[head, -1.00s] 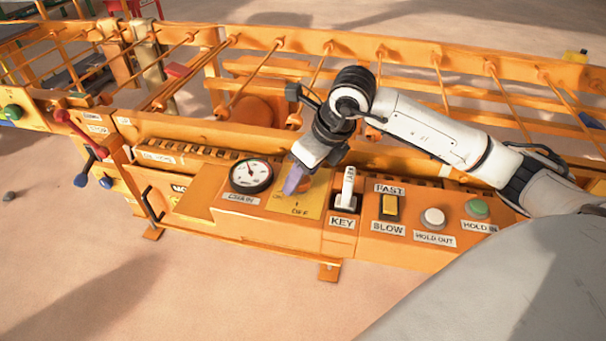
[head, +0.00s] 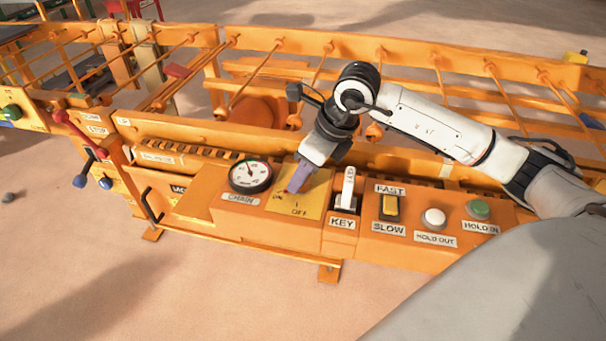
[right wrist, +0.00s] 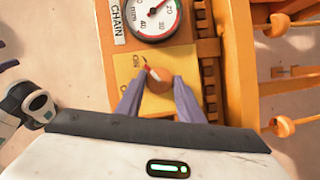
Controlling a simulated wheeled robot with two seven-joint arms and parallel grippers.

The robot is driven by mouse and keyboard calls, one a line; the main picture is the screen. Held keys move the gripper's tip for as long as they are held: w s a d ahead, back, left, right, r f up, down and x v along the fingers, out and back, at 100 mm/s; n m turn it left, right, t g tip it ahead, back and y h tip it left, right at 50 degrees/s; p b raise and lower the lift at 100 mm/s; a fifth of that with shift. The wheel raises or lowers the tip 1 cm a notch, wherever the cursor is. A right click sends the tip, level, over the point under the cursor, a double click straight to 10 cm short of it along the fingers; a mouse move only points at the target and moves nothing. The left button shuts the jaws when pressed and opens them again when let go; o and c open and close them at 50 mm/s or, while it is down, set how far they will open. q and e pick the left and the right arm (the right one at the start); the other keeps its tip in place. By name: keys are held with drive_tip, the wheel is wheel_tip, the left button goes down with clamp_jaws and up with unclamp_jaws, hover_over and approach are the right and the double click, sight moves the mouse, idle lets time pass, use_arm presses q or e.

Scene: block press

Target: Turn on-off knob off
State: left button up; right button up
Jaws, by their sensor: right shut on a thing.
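The on-off knob (right wrist: 158,79) is a round orange knob with a red and white pointer. It sits on a yellow plate (head: 311,203) marked ON and OFF. In the right wrist view the pointer leans up and left, toward the ON label. My right gripper (right wrist: 158,84) is shut on the knob, with one purple-grey finger on each side. In the head view the right gripper (head: 298,184) reaches down to the plate and hides the knob. My left gripper is in neither view.
A chain gauge (head: 250,175) is left of the plate. To the right are a white key lever (head: 347,188), a yellow fast/slow switch (head: 389,207), a white button (head: 433,218) and a green button (head: 478,209). Orange rails and rods run behind the panel.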

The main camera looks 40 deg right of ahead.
drive_tip(key=n, duration=0.2)
drive_tip(key=n+g+y, duration=0.1)
drive_tip(key=n, duration=0.1)
drive_tip(key=shift+w+d+r, duration=0.1)
drive_tip(key=shift+w+d, duration=0.05)
drive_tip(key=shift+w, duration=0.05)
drive_tip(key=shift+n+g+y, duration=0.3)
drive_tip(key=shift+n+y, duration=0.1)
drive_tip(key=shift+n, duration=0.8)
drive_tip(key=n, duration=0.2)
drive_tip(key=n+g, duration=0.1)
drive_tip(key=n, duration=0.1)
drive_tip(key=shift+w+n+g+y, duration=0.15)
drive_tip(key=shift+n+g+y, duration=0.15)
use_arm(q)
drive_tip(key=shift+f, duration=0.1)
use_arm(e)
drive_tip(key=shift+n+g, duration=0.3)
drive_tip(key=shift+n, duration=0.3)
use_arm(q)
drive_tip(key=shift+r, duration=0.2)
use_arm(e)
drive_tip(key=o, duration=1.1)
drive_tip(key=shift+c, duration=0.2)
drive_tip(key=shift+d, duration=0.1)
